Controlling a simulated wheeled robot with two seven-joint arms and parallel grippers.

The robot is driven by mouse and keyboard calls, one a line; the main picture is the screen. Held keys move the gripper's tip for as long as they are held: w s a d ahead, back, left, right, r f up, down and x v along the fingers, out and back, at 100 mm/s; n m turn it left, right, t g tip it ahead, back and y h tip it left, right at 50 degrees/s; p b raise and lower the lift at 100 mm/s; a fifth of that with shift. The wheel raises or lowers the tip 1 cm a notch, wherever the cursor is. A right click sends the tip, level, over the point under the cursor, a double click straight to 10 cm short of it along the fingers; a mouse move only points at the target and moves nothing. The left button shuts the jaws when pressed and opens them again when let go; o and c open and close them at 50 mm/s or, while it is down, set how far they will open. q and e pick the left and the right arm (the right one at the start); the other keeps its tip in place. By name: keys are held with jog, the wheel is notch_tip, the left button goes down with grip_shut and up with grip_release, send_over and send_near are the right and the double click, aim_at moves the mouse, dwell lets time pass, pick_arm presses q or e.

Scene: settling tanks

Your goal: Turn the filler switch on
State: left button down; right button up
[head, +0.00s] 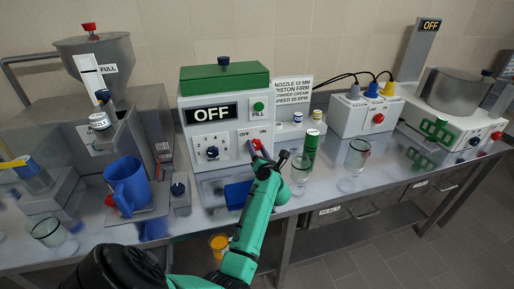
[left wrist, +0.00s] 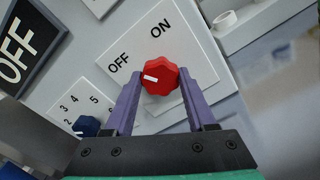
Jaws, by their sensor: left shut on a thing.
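The filler (head: 225,110) is a white machine with a green top in the head view. Its display (head: 210,113) reads OFF. Its red switch (left wrist: 160,78) sits on a white plate marked OFF and ON, and its white mark points left, toward the OFF side. The switch is small and partly covered in the head view (head: 256,145). My left gripper (left wrist: 161,86) is shut on the red switch, with a purple finger on either side. In the head view, my green left arm reaches up to the filler front and hides part of the gripper (head: 265,158).
A blue pitcher (head: 127,186) stands left of the filler. A green cylinder (head: 311,146) and clear glasses (head: 357,156) stand to the right. A dark blue dial (left wrist: 87,126) is beside the switch plate. Another machine with an OFF display (head: 430,25) is at far right.

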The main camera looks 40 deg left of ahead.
pick_arm(q)
jog(key=m+p, duration=0.4)
jog(key=shift+r+p, duration=0.3)
jog(key=shift+m+p, duration=0.65)
jog(key=shift+m, duration=0.45)
jog(key=m+p, duration=0.2)
jog(key=m, duration=0.1)
jog(key=shift+a+f+m, duration=0.1)
jog(key=shift+m, duration=0.2)
jog(key=shift+m+p, duration=0.95)
jog(key=shift+m, duration=0.85)
jog(key=shift+c, duration=1.4)
grip_release()
jog(key=shift+f, duration=0.1)
jog(key=shift+o, duration=0.3)
jog(key=shift+a, duration=0.1)
jog(key=shift+f, duration=0.1)
